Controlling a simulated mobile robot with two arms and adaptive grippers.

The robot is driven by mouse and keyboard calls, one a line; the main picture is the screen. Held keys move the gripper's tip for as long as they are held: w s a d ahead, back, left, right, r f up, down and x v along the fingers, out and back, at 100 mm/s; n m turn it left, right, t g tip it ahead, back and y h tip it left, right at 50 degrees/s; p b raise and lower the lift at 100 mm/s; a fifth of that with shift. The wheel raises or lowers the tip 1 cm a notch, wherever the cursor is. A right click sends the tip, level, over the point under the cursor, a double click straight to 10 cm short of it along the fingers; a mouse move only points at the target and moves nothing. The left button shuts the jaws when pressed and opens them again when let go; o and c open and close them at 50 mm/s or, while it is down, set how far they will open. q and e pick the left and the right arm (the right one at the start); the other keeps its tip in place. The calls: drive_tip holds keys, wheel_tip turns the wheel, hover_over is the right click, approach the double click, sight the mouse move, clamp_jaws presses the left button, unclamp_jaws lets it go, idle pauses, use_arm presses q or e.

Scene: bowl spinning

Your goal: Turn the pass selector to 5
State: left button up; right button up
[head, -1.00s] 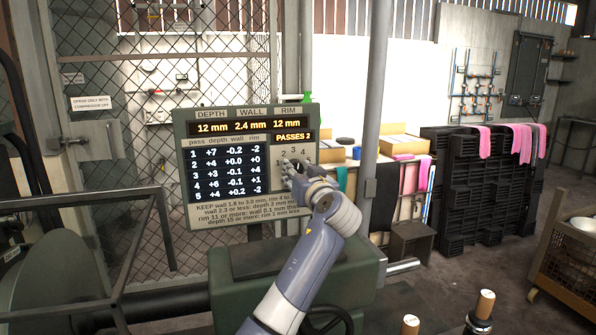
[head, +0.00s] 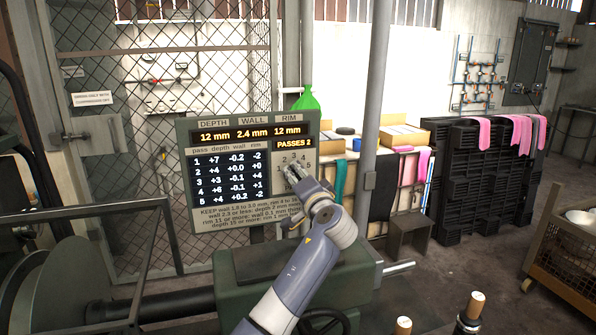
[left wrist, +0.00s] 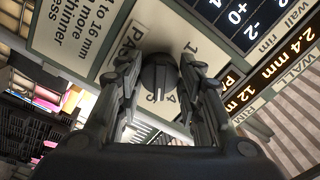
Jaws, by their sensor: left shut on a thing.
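The control panel (head: 191,205) stands in the middle of the head view, with lit readouts and a table of passes. Its orange readout (head: 295,143) says PASSES 2. The pass selector is a dark round knob (left wrist: 158,74) on the panel's pale face, with numbers around it. My left gripper (head: 293,177) covers it in the head view. In the left wrist view my left gripper (left wrist: 158,85) has one finger on each side of the knob and is shut on it. Part of the number ring is hidden behind the fingers. My right gripper is not in view.
A grey post (head: 372,110) rises just right of the panel. Black crates (head: 480,180) with pink cloths stand at the back right. A metal rail frame (head: 85,215) and a large round drum (head: 65,290) are at the left. Wooden-ended handles (head: 475,304) show at the bottom.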

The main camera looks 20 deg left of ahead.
use_arm(q)
drive_tip(key=shift+a+r+m+p, duration=0.1)
drive_tip(key=shift+m+p, duration=0.6)
drive_tip(key=shift+m, duration=0.4)
drive_tip(key=o, duration=1.1)
drive_tip(key=v, duration=1.2)
drive_tip(key=shift+w, duration=0.1)
